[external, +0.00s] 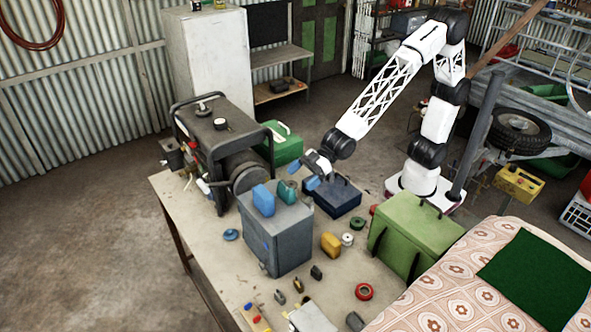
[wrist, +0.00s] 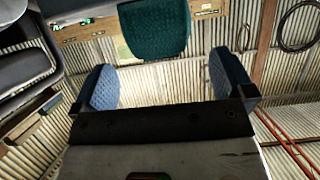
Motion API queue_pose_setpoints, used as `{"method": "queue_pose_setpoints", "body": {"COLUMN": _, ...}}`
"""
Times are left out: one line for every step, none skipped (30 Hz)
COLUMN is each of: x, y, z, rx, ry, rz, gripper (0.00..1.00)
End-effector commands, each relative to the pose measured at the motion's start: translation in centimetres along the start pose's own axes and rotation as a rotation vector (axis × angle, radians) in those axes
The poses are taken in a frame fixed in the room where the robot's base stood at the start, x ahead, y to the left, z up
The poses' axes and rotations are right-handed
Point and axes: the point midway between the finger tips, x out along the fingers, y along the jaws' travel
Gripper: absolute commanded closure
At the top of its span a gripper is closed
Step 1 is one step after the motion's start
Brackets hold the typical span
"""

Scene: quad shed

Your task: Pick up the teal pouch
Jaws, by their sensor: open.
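The teal pouch (external: 287,191) sits on top of the grey box (external: 275,235) on the workbench, just right of a blue container (external: 263,200). In the wrist view the teal pouch (wrist: 155,30) shows at the top centre, cut off by the frame edge. My gripper (external: 304,177) is beside and slightly above the pouch, to its right in the external view. Its two blue-padded fingers are apart, with an empty gap between them in the wrist view (wrist: 163,85). The pouch lies beyond the fingertips, in line with the gap.
A generator (external: 215,150) stands behind the grey box. A dark blue case (external: 334,195) is below my gripper and a green box (external: 412,235) stands to the right. A yellow container (external: 330,245) and several small items lie at the front.

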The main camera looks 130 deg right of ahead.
Motion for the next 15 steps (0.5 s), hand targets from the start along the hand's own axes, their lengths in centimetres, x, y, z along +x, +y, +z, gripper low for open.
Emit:
{"method": "queue_pose_setpoints", "body": {"x": 0.4, "y": 0.0, "z": 0.1, "rx": 0.000, "ry": -0.001, "rz": 0.000, "gripper": 0.00}}
{"method": "queue_pose_setpoints", "body": {"x": 0.6, "y": 0.0, "z": 0.1, "rx": 0.000, "ry": -0.001, "rz": 0.000, "gripper": 0.00}}
{"method": "queue_pose_setpoints", "body": {"x": 0.8, "y": 0.0, "z": 0.1, "rx": 0.000, "ry": -0.001, "rz": 0.000, "gripper": 0.00}}
{"method": "queue_pose_setpoints", "body": {"x": 1.0, "y": 0.0, "z": 0.1, "rx": 0.000, "ry": -0.001, "rz": 0.000, "gripper": 0.00}}
{"method": "queue_pose_setpoints", "body": {"x": 1.2, "y": 0.0, "z": 0.1, "rx": 0.000, "ry": -0.001, "rz": 0.000, "gripper": 0.00}}
{"method": "queue_pose_setpoints", "body": {"x": 1.4, "y": 0.0, "z": 0.1, "rx": 0.000, "ry": -0.001, "rz": 0.000, "gripper": 0.00}}
{"method": "queue_pose_setpoints", "body": {"x": 1.6, "y": 0.0, "z": 0.1, "rx": 0.000, "ry": -0.001, "rz": 0.000, "gripper": 0.00}}
{"method": "queue_pose_setpoints", "body": {"x": 1.7, "y": 0.0, "z": 0.1, "rx": 0.000, "ry": -0.001, "rz": 0.000, "gripper": 0.00}}
{"method": "queue_pose_setpoints", "body": {"x": 1.9, "y": 0.0, "z": 0.1, "rx": 0.000, "ry": -0.001, "rz": 0.000, "gripper": 0.00}}
{"method": "queue_pose_setpoints", "body": {"x": 1.9, "y": 0.0, "z": 0.1, "rx": 0.000, "ry": -0.001, "rz": 0.000, "gripper": 0.00}}
{"method": "queue_pose_setpoints", "body": {"x": 2.0, "y": 0.0, "z": 0.1, "rx": 0.000, "ry": -0.001, "rz": 0.000, "gripper": 0.00}}
{"method": "queue_pose_setpoints", "body": {"x": 2.0, "y": 0.0, "z": 0.0, "rx": 0.000, "ry": -0.001, "rz": 0.000, "gripper": 0.00}}
{"method": "queue_pose_setpoints", "body": {"x": 2.0, "y": 0.0, "z": 0.0, "rx": 0.000, "ry": -0.001, "rz": 0.000, "gripper": 0.00}}
{"method": "queue_pose_setpoints", "body": {"x": 2.0, "y": 0.0, "z": 0.0, "rx": 0.000, "ry": -0.001, "rz": 0.000, "gripper": 0.00}}
{"method": "queue_pose_setpoints", "body": {"x": 2.0, "y": 0.0, "z": 0.0, "rx": 0.000, "ry": -0.001, "rz": 0.000, "gripper": 0.00}}
